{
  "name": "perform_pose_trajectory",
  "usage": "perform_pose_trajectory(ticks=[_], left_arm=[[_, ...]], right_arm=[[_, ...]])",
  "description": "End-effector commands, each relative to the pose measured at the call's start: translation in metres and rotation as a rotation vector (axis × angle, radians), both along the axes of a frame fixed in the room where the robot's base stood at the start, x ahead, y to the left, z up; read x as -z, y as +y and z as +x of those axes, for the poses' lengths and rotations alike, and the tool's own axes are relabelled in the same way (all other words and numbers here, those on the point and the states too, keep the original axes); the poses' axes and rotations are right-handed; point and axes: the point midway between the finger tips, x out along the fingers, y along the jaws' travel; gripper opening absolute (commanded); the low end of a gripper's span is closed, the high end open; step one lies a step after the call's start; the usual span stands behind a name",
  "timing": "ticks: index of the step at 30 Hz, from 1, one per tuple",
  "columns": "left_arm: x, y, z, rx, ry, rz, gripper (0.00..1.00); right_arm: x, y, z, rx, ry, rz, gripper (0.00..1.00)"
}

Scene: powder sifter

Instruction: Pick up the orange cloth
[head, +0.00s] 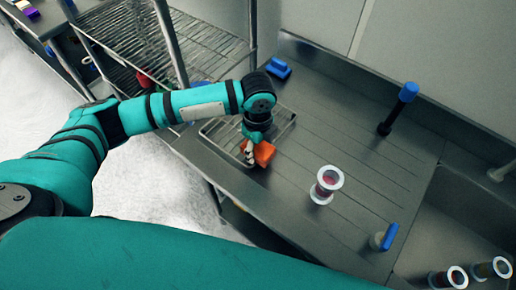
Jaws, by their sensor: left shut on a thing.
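The orange cloth (265,153) is a small bright patch at the wire rack on the steel counter, left of the middle. My left gripper (249,152) points down at the cloth and is shut on it; the fingers overlap its left side. I cannot tell whether the cloth is lifted off the rack. My right gripper does not show.
The wire rack (216,133) lies on the steel counter (330,130). A blue object (279,68) lies behind it. A clear spool-shaped container (326,185) and a blue-topped post (397,108) stand to the right. Sink and more containers (449,278) are at lower right. A wire shelf (130,40) stands behind left.

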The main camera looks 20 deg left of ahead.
Motion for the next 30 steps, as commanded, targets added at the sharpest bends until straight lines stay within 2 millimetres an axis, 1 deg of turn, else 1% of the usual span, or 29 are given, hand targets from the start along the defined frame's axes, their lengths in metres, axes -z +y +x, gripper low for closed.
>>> perform_pose_trajectory(ticks=[8, 11, 16, 20, 27, 30], left_arm=[[-0.005, 0.000, 0.001, 0.000, -0.002, -0.002, 0.19], [-0.013, 0.000, 0.001, 0.001, -0.003, -0.002, 0.19], [-0.035, -0.001, 0.001, 0.000, -0.004, -0.001, 0.19], [-0.035, 0.000, -0.028, 0.004, 0.001, -0.001, 0.19], [-0.041, -0.002, -0.094, 0.006, 0.001, -0.002, 0.19], [-0.044, -0.002, -0.117, 0.005, -0.001, -0.001, 0.19]], right_arm=[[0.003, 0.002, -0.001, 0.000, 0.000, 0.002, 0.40], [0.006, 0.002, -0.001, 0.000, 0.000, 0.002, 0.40], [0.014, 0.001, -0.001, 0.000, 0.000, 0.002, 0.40], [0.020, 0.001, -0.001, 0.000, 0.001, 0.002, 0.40], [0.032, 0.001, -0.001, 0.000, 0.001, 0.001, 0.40], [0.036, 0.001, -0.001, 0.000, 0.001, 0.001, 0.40]])
